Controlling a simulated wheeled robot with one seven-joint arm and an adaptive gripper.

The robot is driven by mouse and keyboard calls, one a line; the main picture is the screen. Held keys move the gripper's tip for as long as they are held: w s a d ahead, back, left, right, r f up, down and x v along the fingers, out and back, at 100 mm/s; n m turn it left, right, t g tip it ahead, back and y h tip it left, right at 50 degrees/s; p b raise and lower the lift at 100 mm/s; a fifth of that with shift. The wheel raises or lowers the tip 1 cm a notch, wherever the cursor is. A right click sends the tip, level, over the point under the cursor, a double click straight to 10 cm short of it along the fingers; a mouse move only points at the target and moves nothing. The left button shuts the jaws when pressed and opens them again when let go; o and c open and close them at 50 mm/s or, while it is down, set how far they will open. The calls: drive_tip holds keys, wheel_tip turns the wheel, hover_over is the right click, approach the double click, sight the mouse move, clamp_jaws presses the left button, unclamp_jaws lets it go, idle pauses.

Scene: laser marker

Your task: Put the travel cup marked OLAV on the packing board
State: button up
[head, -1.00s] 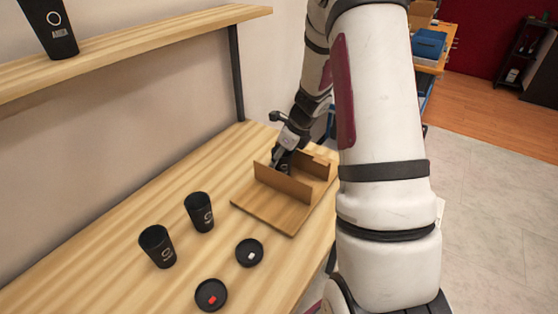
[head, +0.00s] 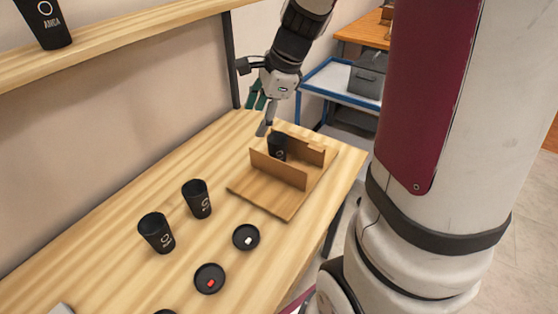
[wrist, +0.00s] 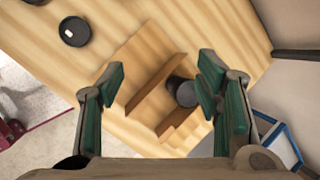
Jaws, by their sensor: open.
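A black travel cup (head: 277,146) stands on the wooden packing board (head: 262,196), between its upright dividers. No name can be read on it. In the wrist view the cup (wrist: 184,92) shows beside a divider of the board (wrist: 142,58). My gripper (head: 264,112) is open and empty, above and apart from this cup; its green-padded fingers (wrist: 161,72) are spread wide in the wrist view. Two more black cups stand on the table, one at the left (head: 156,233) and one nearer the board (head: 197,199); their small marks are too blurred to read.
Black lids lie on the table, one with a white mark (head: 246,237) and one with a red mark (head: 209,279). Another cup (head: 44,22) stands on the wall shelf (head: 130,41). A blue-framed cart (head: 335,84) with a grey box is beyond the table.

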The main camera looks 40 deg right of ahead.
drive_tip(key=s+a+r+n, duration=0.7)
drive_tip(key=s+a+n, duration=0.3)
drive_tip(key=s+n, duration=0.15)
drive_tip(key=s+a+n+h, duration=0.1)
drive_tip(key=s+n+h, duration=0.1)
drive_tip(key=s+n, duration=0.8)
drive_tip(key=shift+s+n, duration=0.15)
drive_tip(key=shift+n, duration=0.3)
drive_tip(key=shift+a, duration=0.1)
